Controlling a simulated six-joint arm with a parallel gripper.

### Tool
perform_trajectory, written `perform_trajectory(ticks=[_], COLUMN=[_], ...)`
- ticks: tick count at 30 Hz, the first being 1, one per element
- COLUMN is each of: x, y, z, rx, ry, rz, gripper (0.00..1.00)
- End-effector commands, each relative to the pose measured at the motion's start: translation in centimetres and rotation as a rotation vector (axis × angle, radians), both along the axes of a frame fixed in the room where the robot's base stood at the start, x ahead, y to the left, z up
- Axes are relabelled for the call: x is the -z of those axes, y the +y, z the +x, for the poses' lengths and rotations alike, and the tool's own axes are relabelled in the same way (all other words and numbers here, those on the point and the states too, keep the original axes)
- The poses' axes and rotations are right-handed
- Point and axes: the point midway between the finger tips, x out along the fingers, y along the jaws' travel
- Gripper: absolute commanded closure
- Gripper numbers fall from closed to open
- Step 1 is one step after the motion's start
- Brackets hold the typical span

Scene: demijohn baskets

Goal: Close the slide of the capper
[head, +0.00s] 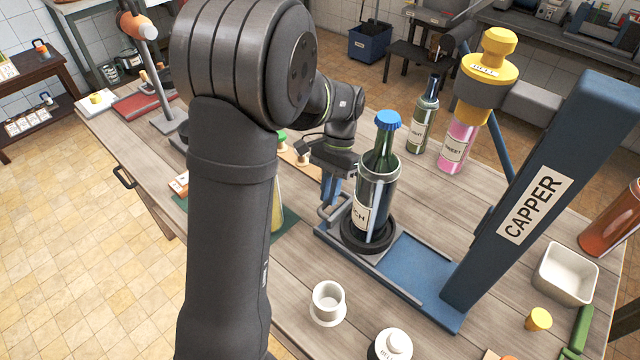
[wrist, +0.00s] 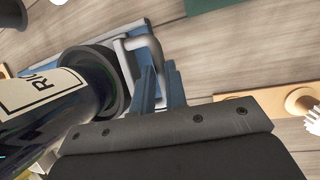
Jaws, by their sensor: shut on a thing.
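The capper (head: 535,205) is a blue press with a slanted column, a yellow bell head (head: 487,68) and a flat blue base (head: 415,275). Its slide, with a black round holder (head: 352,240), is at the left end of the base, away from the column. A dark green bottle (head: 380,185) with a blue cap (head: 388,120) stands upright in the holder; it also shows in the wrist view (wrist: 50,100). My gripper (head: 330,196) is at the slide's grey handle (head: 327,214), its blue fingers (wrist: 160,88) shut on the handle's bar (wrist: 150,45).
Behind the capper's base stand a dark bottle (head: 423,118) and a pink bottle (head: 457,145). A white cup (head: 327,300) and a white-topped bell (head: 394,343) stand in front. A cream bin (head: 566,274) is at the right. The blue base right of the holder is clear.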

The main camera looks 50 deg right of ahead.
Motion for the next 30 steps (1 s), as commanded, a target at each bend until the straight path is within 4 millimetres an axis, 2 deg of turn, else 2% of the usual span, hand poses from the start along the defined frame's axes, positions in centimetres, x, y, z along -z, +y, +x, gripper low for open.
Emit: perform_trajectory(ticks=[6, 15, 24, 29, 30], x=[-0.1, -0.1, -0.1, -0.1, -0.1], y=[0.0, 0.0, 0.0, 0.0, 0.0], z=[-4.1, -8.7, -11.1, -11.0, -11.0], rx=[0.005, 0.003, 0.002, 0.001, 0.000], ry=[0.001, 0.000, 0.001, 0.000, 0.000], rz=[-0.001, -0.001, 0.000, -0.001, -0.001], gripper=[1.00, 1.00, 1.00, 1.00, 0.80])
